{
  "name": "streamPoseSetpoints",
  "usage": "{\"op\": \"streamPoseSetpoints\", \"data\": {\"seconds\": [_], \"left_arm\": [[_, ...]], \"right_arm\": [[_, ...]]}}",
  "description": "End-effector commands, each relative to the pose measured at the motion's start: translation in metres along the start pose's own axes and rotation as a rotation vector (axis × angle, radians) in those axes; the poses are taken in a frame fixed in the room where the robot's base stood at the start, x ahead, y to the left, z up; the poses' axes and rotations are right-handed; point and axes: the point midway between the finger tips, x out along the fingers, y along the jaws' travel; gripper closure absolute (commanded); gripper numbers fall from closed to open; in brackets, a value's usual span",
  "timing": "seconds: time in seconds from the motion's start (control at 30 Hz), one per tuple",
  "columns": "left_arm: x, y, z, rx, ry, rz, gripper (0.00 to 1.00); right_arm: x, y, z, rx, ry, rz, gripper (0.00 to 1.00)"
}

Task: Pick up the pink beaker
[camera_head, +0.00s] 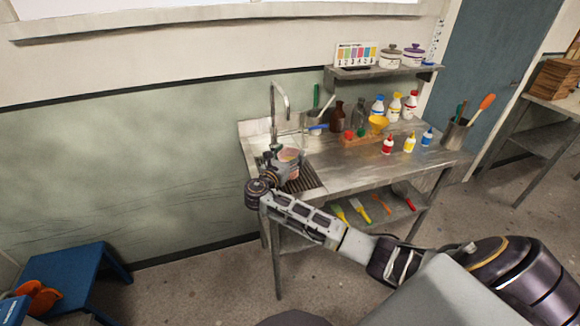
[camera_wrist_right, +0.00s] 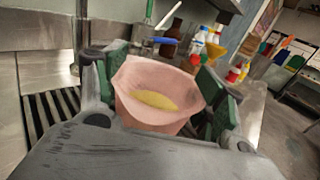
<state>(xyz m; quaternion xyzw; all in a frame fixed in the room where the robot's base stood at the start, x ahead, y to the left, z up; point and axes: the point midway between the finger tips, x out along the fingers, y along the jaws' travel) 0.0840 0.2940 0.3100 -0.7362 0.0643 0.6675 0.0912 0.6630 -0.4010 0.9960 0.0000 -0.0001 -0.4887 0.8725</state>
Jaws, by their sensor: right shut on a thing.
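The pink beaker (camera_wrist_right: 158,92) is held between the green-padded fingers of my right gripper (camera_wrist_right: 163,100) in the right wrist view. It is open at the top, and a yellow patch shows inside it. In the head view my right gripper (camera_head: 283,162) is at the left end of the metal bench, over the slatted drain area. The beaker (camera_head: 291,155) shows there as a small pink shape, partly hidden by the gripper. I cannot tell whether its base touches the slats. My left gripper is not in view.
The metal bench (camera_head: 350,173) carries a faucet (camera_head: 279,105), a brown bottle (camera_head: 336,116), a yellow funnel (camera_head: 378,124) and several small squeeze bottles to the right. A shelf (camera_head: 372,73) hangs above. A blue stool (camera_head: 72,262) stands at lower left.

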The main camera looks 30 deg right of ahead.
Motion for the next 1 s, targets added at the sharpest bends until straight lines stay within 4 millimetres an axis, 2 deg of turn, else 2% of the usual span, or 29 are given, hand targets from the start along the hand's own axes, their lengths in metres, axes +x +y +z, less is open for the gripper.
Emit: {"op": "streamPoseSetpoints", "data": {"seconds": [0.57,1.0], "left_arm": [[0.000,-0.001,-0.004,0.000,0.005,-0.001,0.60],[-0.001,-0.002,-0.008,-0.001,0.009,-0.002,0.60]], "right_arm": [[0.000,0.000,0.004,0.001,-0.001,0.000,0.77],[0.000,0.000,0.023,0.002,-0.002,-0.001,0.77]]}}
